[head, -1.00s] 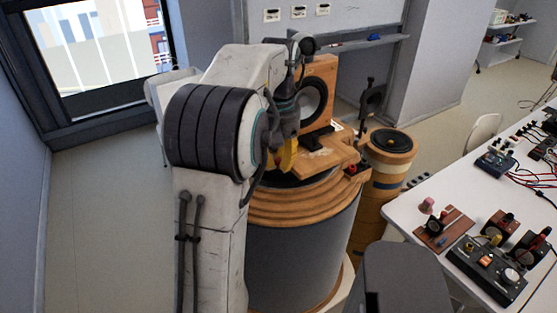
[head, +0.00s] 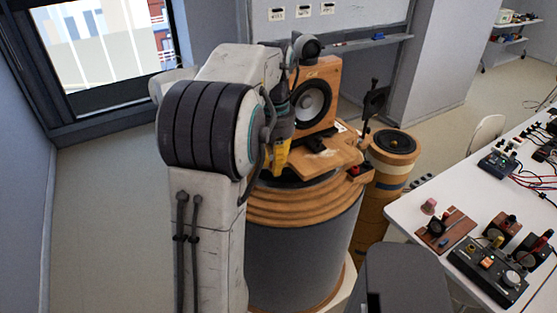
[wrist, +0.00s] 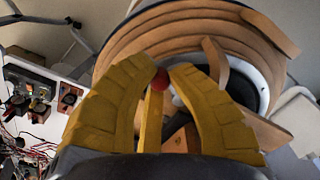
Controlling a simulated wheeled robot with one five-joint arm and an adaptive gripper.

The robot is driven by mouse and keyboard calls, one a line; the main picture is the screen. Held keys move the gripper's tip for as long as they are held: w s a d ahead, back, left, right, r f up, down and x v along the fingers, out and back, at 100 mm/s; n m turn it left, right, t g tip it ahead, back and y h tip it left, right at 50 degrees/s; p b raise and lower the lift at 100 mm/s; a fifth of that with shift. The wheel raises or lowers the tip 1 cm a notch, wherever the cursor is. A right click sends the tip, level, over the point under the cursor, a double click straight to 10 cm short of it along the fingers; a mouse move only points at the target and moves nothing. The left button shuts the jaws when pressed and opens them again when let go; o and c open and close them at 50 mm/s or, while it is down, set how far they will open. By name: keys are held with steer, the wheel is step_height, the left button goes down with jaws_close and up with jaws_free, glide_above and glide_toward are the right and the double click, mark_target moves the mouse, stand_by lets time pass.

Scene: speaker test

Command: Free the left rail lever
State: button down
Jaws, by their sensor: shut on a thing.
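The loudspeaker (head: 313,100) is a wooden box with a dark round cone. It stands on a wooden platform (head: 328,158) on top of a round, ringed drum stand (head: 300,205). My gripper (head: 281,158) has yellow fingers and is at the left side of the platform, low beside the loudspeaker. In the wrist view my gripper (wrist: 158,76) has its fingertips closed in on a red ball knob (wrist: 160,79), which I take for the left rail lever's end. The lever's lower part is hidden or hard to tell from the fingers. Another red knob (head: 354,170) shows at the platform's right front.
A black clamp-like upright (head: 374,102) stands right of the loudspeaker. A white table (head: 420,230) with control boxes and cables fills the right. Floor at the left is clear.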

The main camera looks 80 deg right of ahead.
steer(key=shift+w+d+m+p, duration=0.1)
steer(key=shift+w+m+p, duration=0.35)
steer(key=shift+m, duration=1)
steer(key=shift+w+d+m+p, duration=0.15)
steer(key=shift+w+m, duration=0.45)
steer(key=shift+m, duration=0.8)
steer(key=shift+w+a+m+p, duration=0.1)
steer(key=shift+w+m+p, duration=0.35)
steer(key=shift+m, duration=1)
steer(key=shift+f, duration=0.1)
steer(key=c, duration=1.2)
jaws_free()
steer(key=shift+d, duration=0.1)
steer(key=shift+r, duration=6.05)
